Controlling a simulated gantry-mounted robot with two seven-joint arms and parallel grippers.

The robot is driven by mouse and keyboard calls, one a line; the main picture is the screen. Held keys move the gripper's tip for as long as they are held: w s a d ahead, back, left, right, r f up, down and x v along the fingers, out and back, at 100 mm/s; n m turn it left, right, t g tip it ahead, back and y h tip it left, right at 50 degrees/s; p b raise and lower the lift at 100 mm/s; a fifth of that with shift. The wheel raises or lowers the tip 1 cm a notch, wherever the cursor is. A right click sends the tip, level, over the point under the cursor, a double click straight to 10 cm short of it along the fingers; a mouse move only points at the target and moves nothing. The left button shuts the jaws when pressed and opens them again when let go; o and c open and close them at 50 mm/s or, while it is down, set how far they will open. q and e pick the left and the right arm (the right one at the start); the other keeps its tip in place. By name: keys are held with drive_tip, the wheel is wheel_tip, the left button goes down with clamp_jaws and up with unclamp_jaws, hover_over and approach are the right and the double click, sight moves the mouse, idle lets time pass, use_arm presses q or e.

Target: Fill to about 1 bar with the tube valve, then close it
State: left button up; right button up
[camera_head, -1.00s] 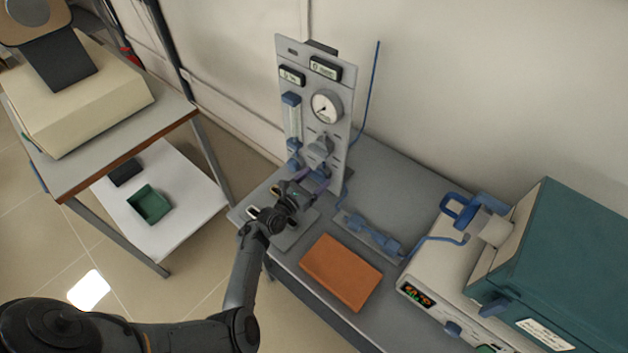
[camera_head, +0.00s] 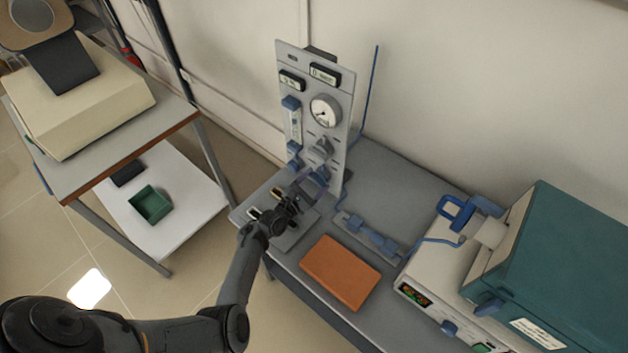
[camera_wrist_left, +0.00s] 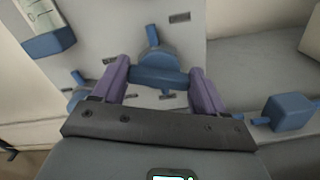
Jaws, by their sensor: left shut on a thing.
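The grey gas panel (camera_head: 338,95) stands upright at the back of the bench. It carries a round white pressure gauge (camera_head: 325,111) with a dark needle; its scale is too small to read. A blue valve handle (camera_head: 321,175) sits low on the panel. My left gripper (camera_head: 312,182) reaches it from the front left. In the left wrist view, my left gripper's purple fingers (camera_wrist_left: 160,80) are shut on the blue valve handle (camera_wrist_left: 158,77), one on each end. Another blue lever (camera_wrist_left: 152,36) points up behind it. My right gripper is not in view.
An orange block (camera_head: 340,272) lies on the bench in front of the panel. A side table (camera_head: 120,125) stands at left.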

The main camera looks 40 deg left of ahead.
use_arm(q)
drive_tip(key=m, duration=0.2)
drive_tip(key=shift+m+p, duration=0.35)
drive_tip(key=shift+m, duration=0.05)
drive_tip(key=m, duration=0.3)
drive_tip(key=shift+d+f+m+p, duration=0.15)
drive_tip(key=shift+m+p, duration=0.15)
drive_tip(key=m, duration=0.5)
drive_tip(key=shift+f+m, duration=0.2)
drive_tip(key=shift+m, duration=0.7)
drive_tip(key=o, duration=1.1)
drive_tip(key=shift+m, duration=0.3)
drive_tip(key=shift+c, duration=0.2)
